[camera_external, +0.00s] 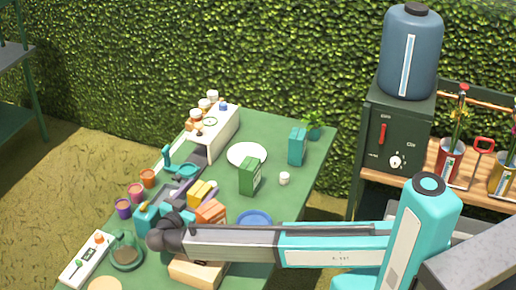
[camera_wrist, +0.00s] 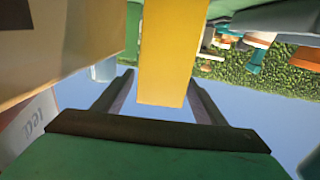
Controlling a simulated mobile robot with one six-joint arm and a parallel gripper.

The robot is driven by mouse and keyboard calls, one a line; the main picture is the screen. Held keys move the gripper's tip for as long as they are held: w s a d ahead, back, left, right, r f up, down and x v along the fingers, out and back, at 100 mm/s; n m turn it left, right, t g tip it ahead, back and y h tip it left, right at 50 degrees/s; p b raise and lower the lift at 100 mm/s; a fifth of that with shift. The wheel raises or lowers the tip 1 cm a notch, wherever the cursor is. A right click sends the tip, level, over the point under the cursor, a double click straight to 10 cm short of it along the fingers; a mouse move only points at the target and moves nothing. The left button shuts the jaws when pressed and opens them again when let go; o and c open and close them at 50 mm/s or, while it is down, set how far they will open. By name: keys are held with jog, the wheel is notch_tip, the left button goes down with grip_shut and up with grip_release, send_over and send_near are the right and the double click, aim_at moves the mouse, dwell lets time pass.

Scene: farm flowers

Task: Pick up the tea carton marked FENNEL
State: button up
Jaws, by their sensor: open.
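No lettering on the cartons is legible enough to tell which is marked FENNEL. In the external view, a yellow carton (camera_external: 200,193), an orange carton (camera_external: 211,212), a green carton (camera_external: 250,176) and a teal carton (camera_external: 297,146) stand on the green table. My gripper (camera_external: 168,222) is low over the table's left part, left of the orange carton. In the wrist view my open gripper (camera_wrist: 157,93) has a yellow block-like thing (camera_wrist: 166,55) showing between its fingers; I cannot tell whether they touch it. A pale surface (camera_wrist: 38,118) with "tea" lettering is at left.
The green table (camera_external: 300,180) also holds a white plate (camera_external: 247,154), a blue dish (camera_external: 254,218), a small white cup (camera_external: 284,178) and a white box (camera_external: 213,130) with jars. The right part has bare room.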

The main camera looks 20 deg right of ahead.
dwell(0.4)
jog(key=c, duration=1.4)
jog(key=shift+r, duration=0.15)
notch_tip(320, 180, up, 18)
jog(key=b, duration=0.3)
